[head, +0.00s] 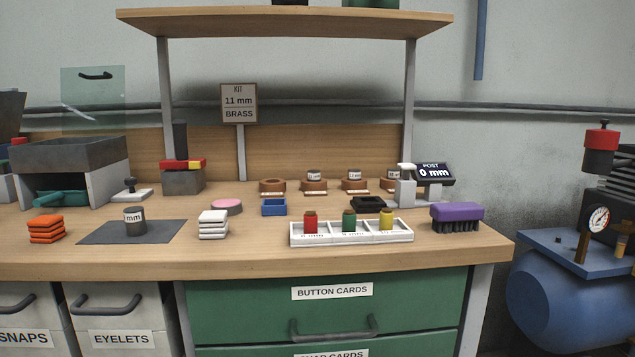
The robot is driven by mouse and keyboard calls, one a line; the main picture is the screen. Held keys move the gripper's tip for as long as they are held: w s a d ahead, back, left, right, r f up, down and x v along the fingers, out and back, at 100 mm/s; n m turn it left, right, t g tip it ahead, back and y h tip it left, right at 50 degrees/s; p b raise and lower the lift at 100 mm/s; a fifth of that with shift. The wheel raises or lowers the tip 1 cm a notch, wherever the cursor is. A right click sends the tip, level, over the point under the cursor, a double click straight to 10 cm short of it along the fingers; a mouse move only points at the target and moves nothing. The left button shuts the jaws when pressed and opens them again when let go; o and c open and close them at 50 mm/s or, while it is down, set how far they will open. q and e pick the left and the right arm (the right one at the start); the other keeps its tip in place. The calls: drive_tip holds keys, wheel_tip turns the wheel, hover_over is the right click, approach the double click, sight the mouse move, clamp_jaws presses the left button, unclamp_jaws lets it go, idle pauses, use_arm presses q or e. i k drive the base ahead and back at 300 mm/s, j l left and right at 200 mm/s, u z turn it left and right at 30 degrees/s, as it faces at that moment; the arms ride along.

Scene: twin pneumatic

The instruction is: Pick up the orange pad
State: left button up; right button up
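Orange pads (45,229) lie in a small neat stack at the left of the wooden workbench, near its front edge. They look square and flat, one on top of another. Nothing covers them. Neither of my grippers shows in the head view.
A dark mat (100,236) with a grey "mm" cylinder (135,222) lies right of the stack. White pads (213,225) are stacked further right. A grey bin (70,155) stands behind. A white tray (352,239) holds red, green and yellow pieces. An upper shelf (285,18) overhangs the bench.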

sight(44, 229)
drive_tip(key=j, duration=1.3)
